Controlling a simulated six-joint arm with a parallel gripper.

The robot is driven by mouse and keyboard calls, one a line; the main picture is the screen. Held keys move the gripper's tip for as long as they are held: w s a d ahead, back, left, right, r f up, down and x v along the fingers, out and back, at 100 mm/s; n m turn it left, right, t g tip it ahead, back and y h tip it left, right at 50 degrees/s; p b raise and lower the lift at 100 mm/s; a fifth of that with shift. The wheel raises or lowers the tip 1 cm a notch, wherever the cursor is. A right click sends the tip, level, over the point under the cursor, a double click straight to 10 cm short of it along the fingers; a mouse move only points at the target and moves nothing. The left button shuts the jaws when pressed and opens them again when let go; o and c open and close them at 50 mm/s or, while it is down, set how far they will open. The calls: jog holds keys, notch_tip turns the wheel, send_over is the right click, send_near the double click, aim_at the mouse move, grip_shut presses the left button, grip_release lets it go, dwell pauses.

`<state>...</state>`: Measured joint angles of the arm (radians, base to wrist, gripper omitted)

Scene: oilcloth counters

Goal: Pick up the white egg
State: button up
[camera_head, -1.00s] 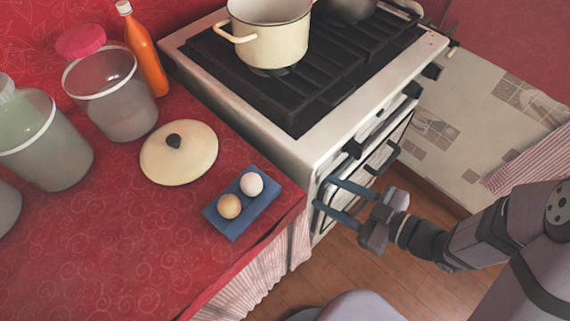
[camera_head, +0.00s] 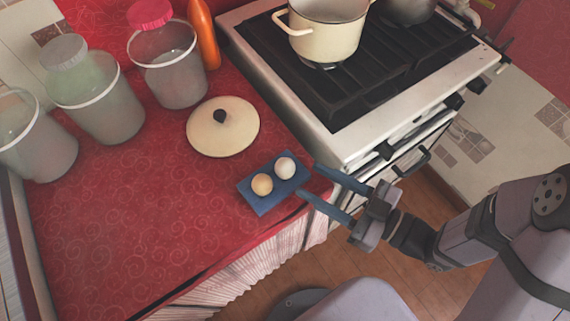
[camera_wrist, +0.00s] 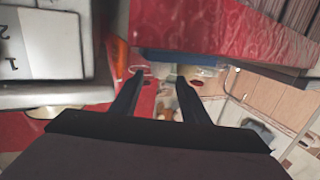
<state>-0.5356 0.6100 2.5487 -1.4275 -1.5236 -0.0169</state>
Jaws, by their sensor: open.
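The white egg (camera_head: 285,168) sits on a small blue tray (camera_head: 263,207) near the counter's front edge. A tan egg (camera_head: 262,184) sits beside it, to its lower left. My gripper (camera_head: 309,181) is open and empty, just right of the tray. Its two blue fingers point at the white egg's end, apart from the egg. In the wrist view, the open fingers (camera_wrist: 161,77) extend toward a blue edge that looks like the tray (camera_wrist: 178,56). I cannot make out the eggs clearly there.
A cream lid (camera_head: 235,138) lies behind the tray. Glass jars (camera_head: 172,80) and an orange bottle (camera_head: 204,35) stand at the back. The stove (camera_head: 380,85) with a cream pot (camera_head: 325,35) is close to the right of the tray. The counter's front left (camera_head: 130,235) is clear.

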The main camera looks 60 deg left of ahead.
aim_at(294, 172)
jog(key=shift+f+x, duration=0.2)
jog(key=shift+x, duration=2.5)
jog(key=c, duration=0.4)
